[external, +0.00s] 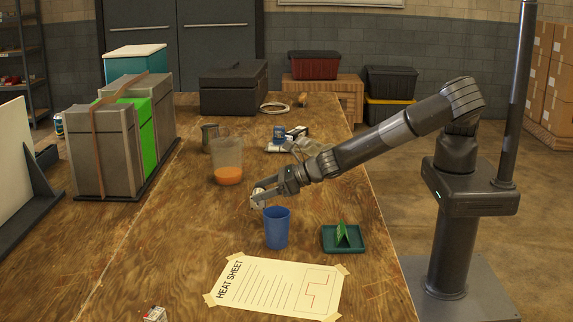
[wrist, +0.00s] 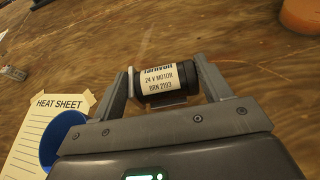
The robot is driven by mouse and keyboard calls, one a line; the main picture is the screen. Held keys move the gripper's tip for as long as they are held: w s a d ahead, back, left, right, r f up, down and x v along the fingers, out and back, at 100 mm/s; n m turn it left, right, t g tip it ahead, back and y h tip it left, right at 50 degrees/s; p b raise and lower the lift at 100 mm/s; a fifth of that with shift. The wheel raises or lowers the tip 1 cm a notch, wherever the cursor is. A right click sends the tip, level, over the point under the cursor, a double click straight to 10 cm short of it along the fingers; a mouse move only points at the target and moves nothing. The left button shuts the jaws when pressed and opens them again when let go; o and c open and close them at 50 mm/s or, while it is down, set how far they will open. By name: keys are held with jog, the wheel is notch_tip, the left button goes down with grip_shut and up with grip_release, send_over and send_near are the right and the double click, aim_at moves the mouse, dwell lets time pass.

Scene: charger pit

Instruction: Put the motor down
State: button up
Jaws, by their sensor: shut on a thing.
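The motor (wrist: 166,84) is a short dark cylinder with a white label reading "24 V MOTOR". In the wrist view it lies crosswise between the two fingers of my gripper (wrist: 168,74), which is shut on it. In the external view my gripper (external: 260,194) is over the wooden bench (external: 180,244), just behind and left of the blue cup (external: 277,228). The motor is small there and partly hidden by the fingers. Its exact height above the bench is hard to tell.
The heat sheet (external: 275,287) is taped down in front of the cup. A green tray (external: 343,248) with a small green piece is to the right. A clear jug with orange liquid (external: 227,162) stands behind my gripper. The bench left of the cup is bare.

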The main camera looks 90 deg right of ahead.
jog(key=s+d+r, duration=0.1)
jog(key=d+r, duration=0.7)
jog(key=r, duration=0.3)
jog(key=s+a+n+g+y, duration=0.15)
jog(key=a+n+y, duration=0.3)
jog(key=a, duration=0.95)
jog(key=s+a+n+g+y, duration=0.15)
jog(key=a+n+y, duration=0.3)
jog(key=a, duration=0.95)
jog(key=shift+g+y, duration=0.3)
jog(key=shift+g, duration=0.1)
jog(key=a+f, duration=0.7)
jog(key=f, duration=0.1)
jog(key=s+a+f, duration=0.1)
jog(key=a+f, duration=0.3)
jog(key=shift+a+f, duration=0.2)
jog(key=shift+a, duration=0.1)
jog(key=shift+s+f, duration=0.1)
jog(key=shift+f, duration=1.8)
jog(key=shift+f, duration=0.15)
